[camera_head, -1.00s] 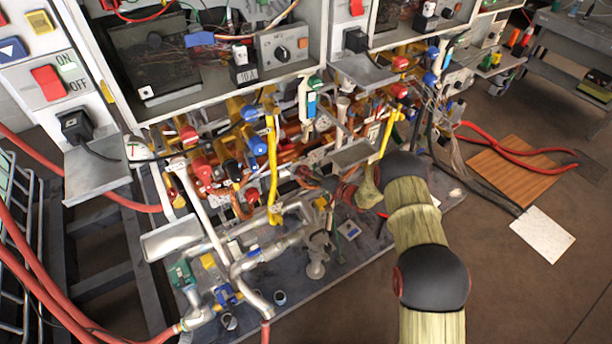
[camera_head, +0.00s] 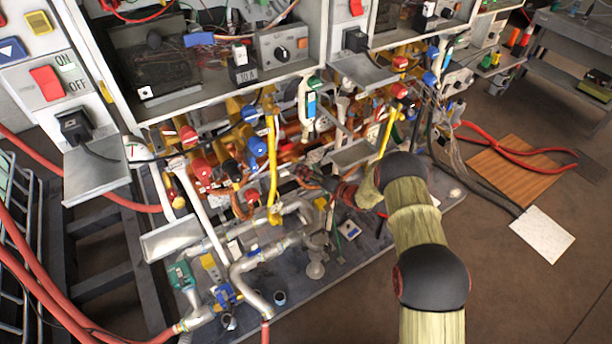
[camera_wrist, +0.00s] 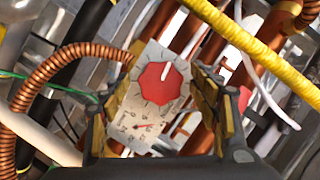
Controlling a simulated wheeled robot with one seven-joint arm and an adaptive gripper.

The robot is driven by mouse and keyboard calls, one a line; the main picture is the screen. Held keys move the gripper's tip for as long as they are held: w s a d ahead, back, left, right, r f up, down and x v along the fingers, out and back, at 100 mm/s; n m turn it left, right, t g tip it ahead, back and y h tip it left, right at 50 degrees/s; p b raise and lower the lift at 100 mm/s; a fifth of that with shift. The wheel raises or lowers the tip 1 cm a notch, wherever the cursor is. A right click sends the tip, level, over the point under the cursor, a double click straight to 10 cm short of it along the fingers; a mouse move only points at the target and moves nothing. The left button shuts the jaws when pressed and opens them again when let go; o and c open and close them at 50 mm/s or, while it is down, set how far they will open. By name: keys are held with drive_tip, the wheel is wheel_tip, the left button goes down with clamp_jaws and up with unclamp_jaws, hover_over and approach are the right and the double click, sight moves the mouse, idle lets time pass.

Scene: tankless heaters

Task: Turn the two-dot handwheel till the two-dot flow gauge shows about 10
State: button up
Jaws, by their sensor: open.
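In the wrist view a red, many-sided handwheel (camera_wrist: 158,83) with a white pointer line sits on a tilted white plate (camera_wrist: 150,54). A small dial gauge (camera_wrist: 140,126) with a red needle is on the same plate, below the wheel. Its numbers are too small to read, and I cannot make out dot marks. My gripper (camera_wrist: 160,92) is open, its yellow-padded fingers to the left and right of the handwheel. I cannot tell whether they touch it. In the head view my gripper (camera_head: 328,183) reaches in low among the pipes, and the wheel there cannot be picked out.
A ribbed copper hose (camera_wrist: 62,62) curves left of the plate, and a yellow hose (camera_wrist: 245,42) crosses at upper right. In the head view yellow pipes (camera_head: 272,165), a metal tray (camera_head: 352,153) and heater cabinets (camera_head: 215,60) crowd my arm. The floor at right is more open.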

drive_tip(key=v, duration=1.2)
drive_tip(key=shift+f, duration=0.15)
idle(0.3)
